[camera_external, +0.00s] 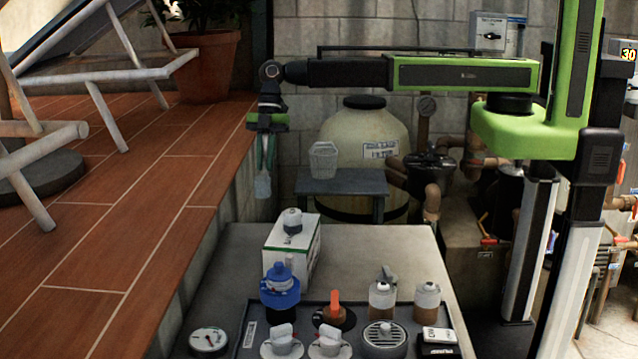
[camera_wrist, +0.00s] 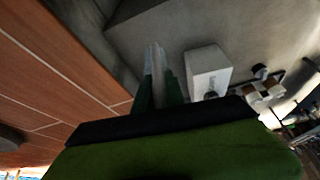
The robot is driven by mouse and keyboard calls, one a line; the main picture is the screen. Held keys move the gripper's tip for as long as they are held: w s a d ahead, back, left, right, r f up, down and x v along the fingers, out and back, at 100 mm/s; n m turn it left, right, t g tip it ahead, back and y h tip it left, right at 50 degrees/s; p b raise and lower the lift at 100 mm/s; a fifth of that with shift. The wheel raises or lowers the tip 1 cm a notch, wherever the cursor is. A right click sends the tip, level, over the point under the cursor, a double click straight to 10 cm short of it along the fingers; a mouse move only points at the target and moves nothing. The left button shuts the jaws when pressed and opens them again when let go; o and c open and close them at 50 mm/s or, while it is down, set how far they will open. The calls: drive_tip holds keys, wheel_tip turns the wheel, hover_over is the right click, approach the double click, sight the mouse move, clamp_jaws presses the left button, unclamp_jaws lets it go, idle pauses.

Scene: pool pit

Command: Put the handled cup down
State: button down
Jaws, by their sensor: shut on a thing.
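My gripper (camera_external: 264,168) points down at the end of the outstretched arm, beside the edge of the tiled deck. Its fingers are shut on a pale, see-through thing, taken as the handled cup (camera_external: 262,188); no handle can be made out. The cup hangs in the air, above and behind the grey worktop (camera_external: 385,247). In the wrist view the fingers (camera_wrist: 158,78) have the pale cup (camera_wrist: 155,56) between their tips, left of a white box (camera_wrist: 208,68).
The white box (camera_external: 283,262) carries a small white-topped item (camera_external: 292,222). The worktop's right rear is bare.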

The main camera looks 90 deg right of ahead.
sight(264, 153)
drive_tip(key=shift+m, duration=0.4)
drive_tip(key=d, duration=0.3)
drive_tip(key=w+d, duration=0.1)
drive_tip(key=d, duration=0.1)
drive_tip(key=shift+d, duration=0.25)
drive_tip(key=w+a+f+b, duration=0.1)
drive_tip(key=a+f+b, duration=0.2)
drive_tip(key=w+a+f+b, duration=0.1)
drive_tip(key=a+f+b, duration=0.3)
drive_tip(key=w+a+f+b, duration=0.1)
drive_tip(key=a+f+b, duration=0.3)
drive_tip(key=shift+a+f, duration=0.2)
drive_tip(key=shift+r, duration=0.25)
drive_tip(key=shift+f, duration=0.2)
drive_tip(key=c, duration=1.4)
unclamp_jaws()
drive_tip(key=shift+r, duration=0.1)
